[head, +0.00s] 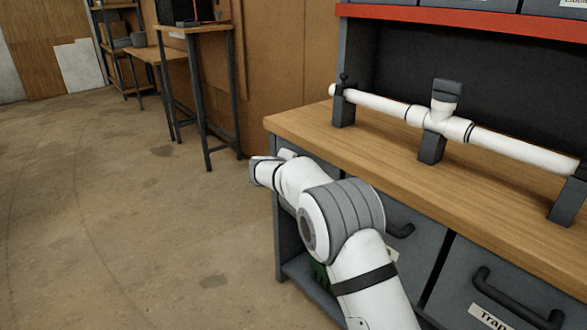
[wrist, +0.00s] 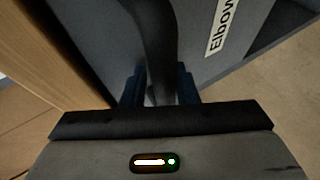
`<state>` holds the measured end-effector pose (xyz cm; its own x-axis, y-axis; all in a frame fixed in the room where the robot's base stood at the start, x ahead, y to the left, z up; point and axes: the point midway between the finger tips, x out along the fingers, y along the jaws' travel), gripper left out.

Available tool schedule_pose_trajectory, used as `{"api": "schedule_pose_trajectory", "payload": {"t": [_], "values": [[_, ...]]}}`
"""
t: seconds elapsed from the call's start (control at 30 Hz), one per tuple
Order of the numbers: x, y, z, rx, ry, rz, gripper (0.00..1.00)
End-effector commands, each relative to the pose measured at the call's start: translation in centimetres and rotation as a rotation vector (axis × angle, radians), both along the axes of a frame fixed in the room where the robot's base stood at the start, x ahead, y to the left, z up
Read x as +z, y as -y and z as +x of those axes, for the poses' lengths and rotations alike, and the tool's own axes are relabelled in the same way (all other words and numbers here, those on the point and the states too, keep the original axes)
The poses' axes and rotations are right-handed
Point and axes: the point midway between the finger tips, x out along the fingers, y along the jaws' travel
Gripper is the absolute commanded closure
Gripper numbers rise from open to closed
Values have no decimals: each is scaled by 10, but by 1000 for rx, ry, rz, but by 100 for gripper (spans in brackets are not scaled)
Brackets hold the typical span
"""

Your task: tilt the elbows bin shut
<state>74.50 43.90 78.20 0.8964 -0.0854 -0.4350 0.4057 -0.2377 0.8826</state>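The elbows bin (wrist: 212,65) is a grey bin under the wooden worktop. Its white label, cut off at "Elbow", shows in the wrist view. In the head view the bin front (head: 422,235) is largely hidden behind my arm, and I cannot tell how far it is tilted. Its dark bar handle (wrist: 158,45) runs up the wrist view; part of it shows in the head view (head: 401,231). My gripper (wrist: 161,88) has a blue-dark finger on each side of the handle and looks shut on it. The gripper is hidden in the head view.
The Traps bin (head: 500,290) sits to the right with its own handle. The worktop (head: 400,165) carries a white pipe (head: 500,146) on grey stands. Open floor (head: 130,220) lies to the left, with tables (head: 195,30) farther back.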

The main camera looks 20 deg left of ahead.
Motion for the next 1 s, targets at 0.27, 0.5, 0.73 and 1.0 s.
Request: {"api": "schedule_pose_trajectory", "payload": {"t": [0.27, 0.5, 0.73, 1.0], "values": [[7, 0, -11, -3, 1, -2, 71], [25, -5, -49, 0, 1, -1, 71], [34, -6, -67, -1, 1, -1, 71], [34, -6, -68, -1, 1, -1, 71]]}}
